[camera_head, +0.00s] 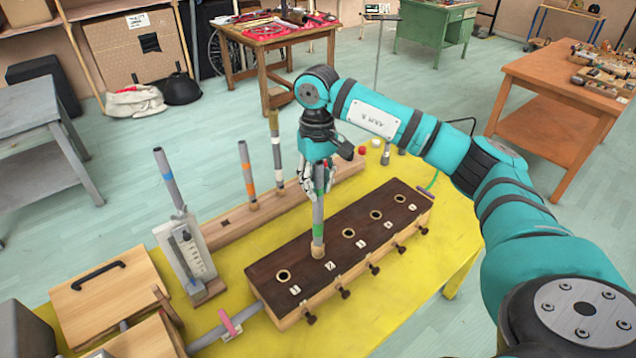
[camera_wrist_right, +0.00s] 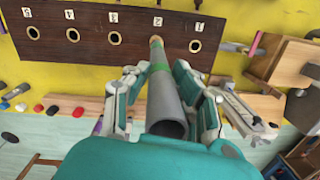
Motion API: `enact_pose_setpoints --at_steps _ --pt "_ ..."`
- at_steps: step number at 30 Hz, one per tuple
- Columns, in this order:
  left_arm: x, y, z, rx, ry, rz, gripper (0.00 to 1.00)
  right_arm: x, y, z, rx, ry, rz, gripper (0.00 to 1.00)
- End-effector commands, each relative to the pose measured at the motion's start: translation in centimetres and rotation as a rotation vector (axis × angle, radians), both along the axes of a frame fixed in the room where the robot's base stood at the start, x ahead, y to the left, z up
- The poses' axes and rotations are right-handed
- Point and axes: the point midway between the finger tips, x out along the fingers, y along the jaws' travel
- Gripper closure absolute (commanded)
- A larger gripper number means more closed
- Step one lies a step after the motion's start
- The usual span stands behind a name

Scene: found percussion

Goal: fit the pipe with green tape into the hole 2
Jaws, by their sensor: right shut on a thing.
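The grey pipe with green tape (camera_head: 318,213) is upright in my right gripper (camera_head: 312,188), which is shut around its upper part. The green tape (camera_head: 318,230) is near its lower end. That end meets the light ring of hole 2 in the dark-topped wooden block (camera_head: 345,250); I cannot tell how deep it sits. In the right wrist view, the pipe (camera_wrist_right: 166,100) runs between the fingers to hole 2, which it covers. Hole 1 (camera_head: 283,276) and hole 3 (camera_head: 349,232) beside it are empty. My left gripper is not in view.
Behind the block, a long wooden rack (camera_head: 225,233) holds an orange-taped pipe (camera_head: 247,178) and a white-taped pipe (camera_head: 277,150). A gauge stand (camera_head: 192,258) with a pipe and wooden boxes (camera_head: 108,295) crowd the left. The yellow tabletop (camera_head: 400,300) is clear in front of the block.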

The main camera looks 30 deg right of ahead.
Motion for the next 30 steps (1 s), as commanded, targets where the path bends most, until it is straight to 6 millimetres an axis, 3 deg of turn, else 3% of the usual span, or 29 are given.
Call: enact_pose_setpoints --at_steps 16,17,22,30 --pt "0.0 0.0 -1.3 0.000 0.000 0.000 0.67 0.0 0.0 -1.4 0.000 -0.001 0.000 1.00" --pt "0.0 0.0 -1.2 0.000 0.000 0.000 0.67 0.0 0.0 -1.3 0.000 -0.001 0.000 0.74" --pt "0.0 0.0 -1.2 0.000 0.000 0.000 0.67 0.0 0.0 -1.3 0.000 0.000 0.000 0.52" --pt "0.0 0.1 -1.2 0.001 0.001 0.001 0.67 0.0 0.0 -1.3 0.000 0.000 0.000 0.50"
